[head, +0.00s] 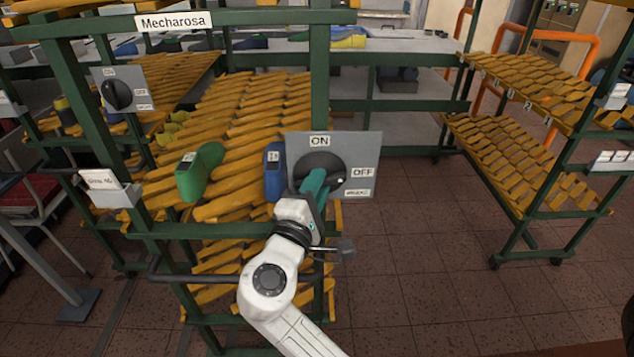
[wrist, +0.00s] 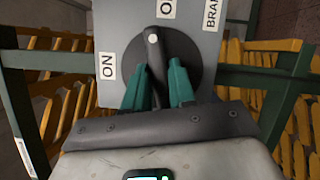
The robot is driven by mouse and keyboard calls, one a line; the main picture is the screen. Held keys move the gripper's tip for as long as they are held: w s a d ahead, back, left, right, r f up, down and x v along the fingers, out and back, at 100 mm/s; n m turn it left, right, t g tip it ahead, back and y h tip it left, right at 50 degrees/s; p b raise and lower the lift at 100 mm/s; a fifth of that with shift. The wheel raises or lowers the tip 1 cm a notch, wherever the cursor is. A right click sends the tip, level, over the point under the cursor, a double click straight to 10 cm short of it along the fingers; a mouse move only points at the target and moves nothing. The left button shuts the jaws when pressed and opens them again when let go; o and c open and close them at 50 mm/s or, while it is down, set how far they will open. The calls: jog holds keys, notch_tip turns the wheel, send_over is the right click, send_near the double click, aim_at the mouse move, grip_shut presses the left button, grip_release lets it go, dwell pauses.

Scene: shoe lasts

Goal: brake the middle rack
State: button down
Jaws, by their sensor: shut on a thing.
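The middle rack (head: 319,90) has a green frame and slanted yellow slats. On its post is a grey switch plate (head: 345,150) with labels ON, OFF and BRAKE. Its round black knob (head: 308,163) has a bar handle; the handle (wrist: 153,45) points roughly toward the OFF label in the wrist view. The BRAKE label (wrist: 211,14) is to the right there. My gripper (head: 318,182) is at the knob, and in the wrist view its teal fingers (wrist: 159,72) are on both sides of the handle, shut on it. The fingers hide part of the knob.
A green last (head: 200,171) and a blue last (head: 274,172) lie on the rack. A smaller ON/OFF switch (head: 117,95) is on the left. Another rack (head: 525,225) stands at the right. Tiled floor between them is clear.

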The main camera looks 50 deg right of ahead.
jog(key=shift+s+d+f+n+t+y+p, duration=0.1)
jog(key=shift+n+t+p, duration=0.95)
jog(key=shift+n, duration=2.2)
jog(key=shift+s+f+n+t+y+p, duration=0.1)
jog(key=shift+n+t+p, duration=0.1)
jog(key=shift+n+t, duration=2.3)
jog(key=shift+s+d+f+n+t+y+p, duration=0.1)
jog(key=shift+n+t+p, duration=0.6)
jog(key=shift+n, duration=3.55)
jog(key=c, duration=1)
grip_release()
jog(key=b+v, duration=0.3)
jog(key=v, duration=0.7)
jog(key=shift+s+a+f, duration=0.15)
jog(key=shift+s+a, duration=0.05)
jog(key=shift+a, duration=0.1)
